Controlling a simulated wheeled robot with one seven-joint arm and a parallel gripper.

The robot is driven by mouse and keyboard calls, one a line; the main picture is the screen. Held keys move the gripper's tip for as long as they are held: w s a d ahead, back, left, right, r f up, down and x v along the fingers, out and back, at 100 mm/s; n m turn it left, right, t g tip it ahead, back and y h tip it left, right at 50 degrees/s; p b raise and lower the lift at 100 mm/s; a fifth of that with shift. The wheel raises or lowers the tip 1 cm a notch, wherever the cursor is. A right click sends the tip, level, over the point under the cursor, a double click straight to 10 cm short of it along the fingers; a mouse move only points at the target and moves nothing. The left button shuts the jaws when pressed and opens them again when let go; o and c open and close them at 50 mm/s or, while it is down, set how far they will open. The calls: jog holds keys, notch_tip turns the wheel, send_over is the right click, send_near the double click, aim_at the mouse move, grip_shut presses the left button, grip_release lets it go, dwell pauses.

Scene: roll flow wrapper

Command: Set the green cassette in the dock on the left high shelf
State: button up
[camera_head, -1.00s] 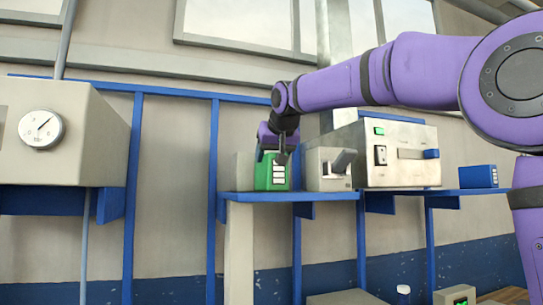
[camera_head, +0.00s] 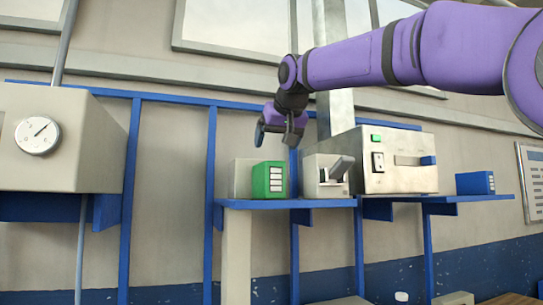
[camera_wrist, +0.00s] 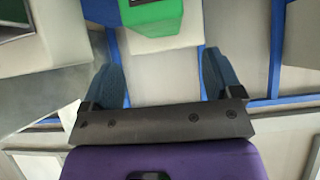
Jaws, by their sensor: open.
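The green cassette (camera_head: 268,180) stands upright on the left high shelf (camera_head: 285,203), in front of a grey block, likely the dock (camera_head: 241,178). How fully it is seated cannot be told. My gripper (camera_head: 279,138) is open and empty, above and apart from the cassette. In the wrist view the two fingers of my gripper (camera_wrist: 165,75) are spread, and the green cassette (camera_wrist: 155,40) lies beyond their tips with nothing between them.
A grey box with a lever (camera_head: 326,174) stands right of the cassette. A larger control box (camera_head: 400,165) and a blue cassette (camera_head: 475,183) are farther right.

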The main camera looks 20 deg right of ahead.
jog(key=shift+v, duration=2.2)
jog(key=s+d+f+g, duration=0.1)
jog(key=s+d+f, duration=0.1)
jog(key=s+f, duration=0.7)
jog(key=s+d+f+g, duration=0.2)
jog(key=s+f, duration=0.7)
jog(key=f, duration=0.7)
jog(key=s+d+f+g, duration=0.2)
jog(key=s+d+f, duration=0.1)
jog(key=s+f, duration=0.7)
notch_tip(320, 180, down, 4)
jog(key=shift+r, duration=0.15)
